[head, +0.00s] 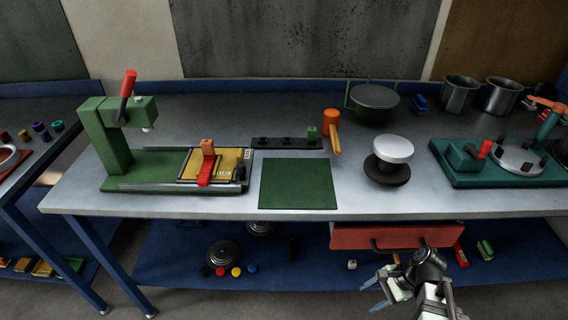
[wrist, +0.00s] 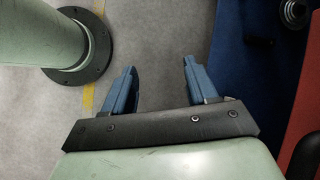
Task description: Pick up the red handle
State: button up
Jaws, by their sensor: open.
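Several red handle-like parts show in the head view, and I cannot tell which one is the red handle. A red lever grip (head: 130,82) stands on top of the green press at the left. A red clamp handle (head: 206,172) lies on the yellow plate of that press. A small red grip (head: 485,149) sits on the teal fixture at the right. My gripper (head: 375,290) is open and empty, low in front of the bench and well apart from all of them. In the wrist view its blue fingers (wrist: 158,66) are spread over bare floor.
The grey workbench (head: 225,205) holds a green mat (head: 298,184), an orange mallet (head: 331,120), a white-topped knob (head: 392,149) and a lidded green pot (head: 374,102). A red drawer (head: 350,238) juts out below the bench edge near my gripper. The blue lower shelf (head: 180,265) holds small parts.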

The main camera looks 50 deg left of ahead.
jog(key=s+a+r+g+y, duration=0.15)
jog(key=s+a+r, duration=0.25)
jog(key=a+r, duration=1)
jog(key=s+a+r+g+y, duration=0.1)
jog(key=s+a+r+g, duration=0.15)
jog(key=a+r, duration=1.15)
jog(key=m+y, duration=0.3)
jog(key=m, duration=0.1)
send_near(202, 148)
jog(key=shift+g, duration=0.3)
jog(key=x, duration=0.3)
jog(key=w+x, duration=0.1)
jog(key=x, duration=0.3)
jog(key=f+x, duration=0.1)
jog(key=x, duration=0.2)
jog(key=shift+a+f, duration=0.25)
jog(key=shift+a, duration=0.4)
jog(key=shift+c, duration=0.4)
grip_shut()
jog(key=shift+r, duration=0.15)
